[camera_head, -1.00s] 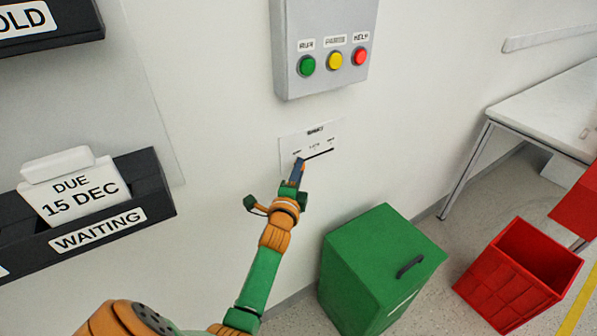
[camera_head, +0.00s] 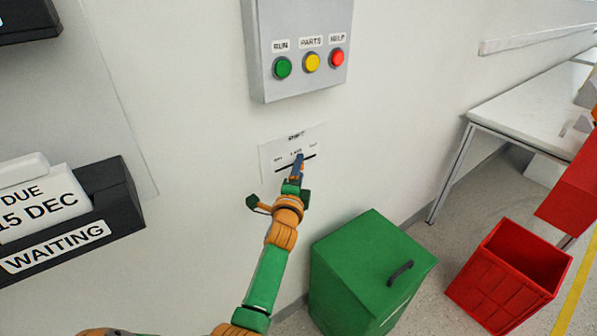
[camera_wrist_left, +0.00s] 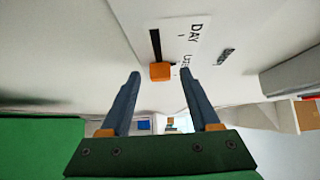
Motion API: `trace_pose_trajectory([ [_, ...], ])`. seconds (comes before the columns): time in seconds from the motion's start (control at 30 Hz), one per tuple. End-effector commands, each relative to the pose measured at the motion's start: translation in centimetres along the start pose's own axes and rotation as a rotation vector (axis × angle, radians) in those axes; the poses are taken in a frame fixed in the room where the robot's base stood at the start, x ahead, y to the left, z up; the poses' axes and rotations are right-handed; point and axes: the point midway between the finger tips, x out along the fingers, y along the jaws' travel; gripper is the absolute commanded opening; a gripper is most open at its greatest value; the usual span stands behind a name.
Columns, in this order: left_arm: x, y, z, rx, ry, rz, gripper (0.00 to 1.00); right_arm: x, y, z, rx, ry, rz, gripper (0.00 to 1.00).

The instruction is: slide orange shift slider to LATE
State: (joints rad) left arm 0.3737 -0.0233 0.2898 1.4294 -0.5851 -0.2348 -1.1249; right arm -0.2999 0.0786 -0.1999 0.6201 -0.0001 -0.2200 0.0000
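The orange shift slider (camera_wrist_left: 160,71) sits in a dark slot (camera_wrist_left: 155,45) on a white label plate on the wall. In the left wrist view it is by the middle label, past DAY; that label is partly unreadable. The plate (camera_head: 268,163) shows in the head view, where the slider is mostly hidden by my gripper. My left gripper (camera_wrist_left: 160,72) is open, its two blue-grey fingertips on either side of the slider with a visible gap each side. It also shows at the slot in the head view (camera_head: 298,163). My right gripper is not in view.
A grey button box (camera_head: 302,88) with green, yellow and red buttons hangs above the plate. Dark WAITING tray (camera_head: 115,205) is at left. A green cabinet (camera_head: 365,265) and a red bin (camera_head: 510,275) stand below right. A white table (camera_head: 530,105) stands at right.

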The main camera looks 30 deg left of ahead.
Motion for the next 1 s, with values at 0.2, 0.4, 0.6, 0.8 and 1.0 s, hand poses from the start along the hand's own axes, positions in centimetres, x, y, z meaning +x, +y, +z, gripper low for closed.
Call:
trace_pose_trajectory([
  [0.2, -0.4, 0.0, 0.0, 0.001, 0.0, 0.0, 0.62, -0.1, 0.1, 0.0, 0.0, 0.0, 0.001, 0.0],
  [0.4, -4.3, 0.0, 0.0, 0.002, 0.0, 0.002, 0.62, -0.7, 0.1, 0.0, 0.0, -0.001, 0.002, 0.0],
  [0.6, -6.9, 0.1, -0.1, 0.0, 0.0, 0.002, 0.62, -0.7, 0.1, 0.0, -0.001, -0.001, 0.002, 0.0],
  [0.8, -7.1, 0.0, -0.1, 0.0, 0.0, 0.001, 0.62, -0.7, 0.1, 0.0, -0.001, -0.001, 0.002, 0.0],
  [1.0, -7.1, 0.0, -0.1, 0.0, 0.0, 0.001, 0.62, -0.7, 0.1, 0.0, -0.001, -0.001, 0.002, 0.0],
])
